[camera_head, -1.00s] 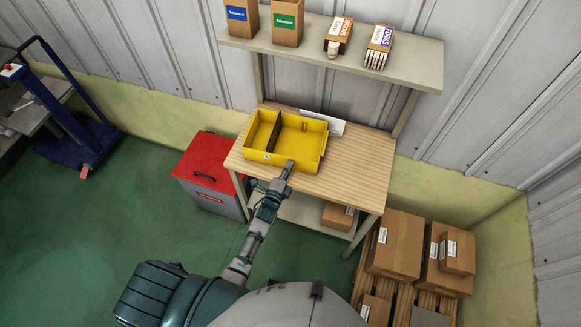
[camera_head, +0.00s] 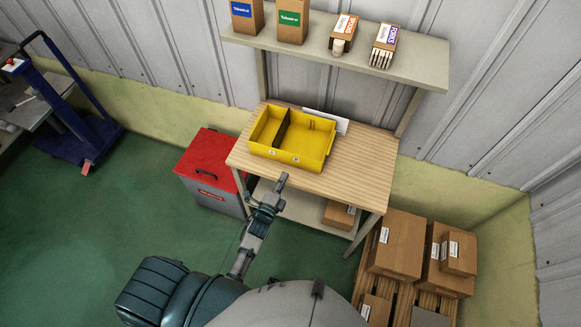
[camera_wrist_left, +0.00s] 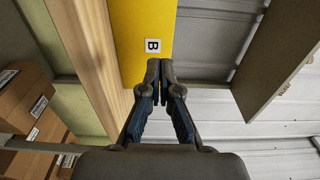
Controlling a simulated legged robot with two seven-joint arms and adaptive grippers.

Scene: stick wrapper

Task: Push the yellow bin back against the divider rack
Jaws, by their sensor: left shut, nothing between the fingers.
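The yellow bin (camera_head: 309,149) sits on the wooden table top, with a dark partition inside it splitting it into a smaller left and a larger right compartment. The white divider rack (camera_head: 327,121) shows only as a strip behind the bin's right rear; the rest is hidden. My left gripper (camera_head: 283,177) is shut and empty, just in front of the bin's front wall near the table's front edge, apart from the bin. In the left wrist view the shut fingers (camera_wrist_left: 158,75) point toward the yellow wall (camera_wrist_left: 142,30) with its "B" label. My right gripper is not in view.
The table top (camera_head: 358,165) is clear to the right of the bin. A shelf (camera_head: 410,58) above holds several boxes. A red-lidded chest (camera_head: 210,160) stands left of the table. Cardboard boxes (camera_head: 397,245) on a pallet stand at the right.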

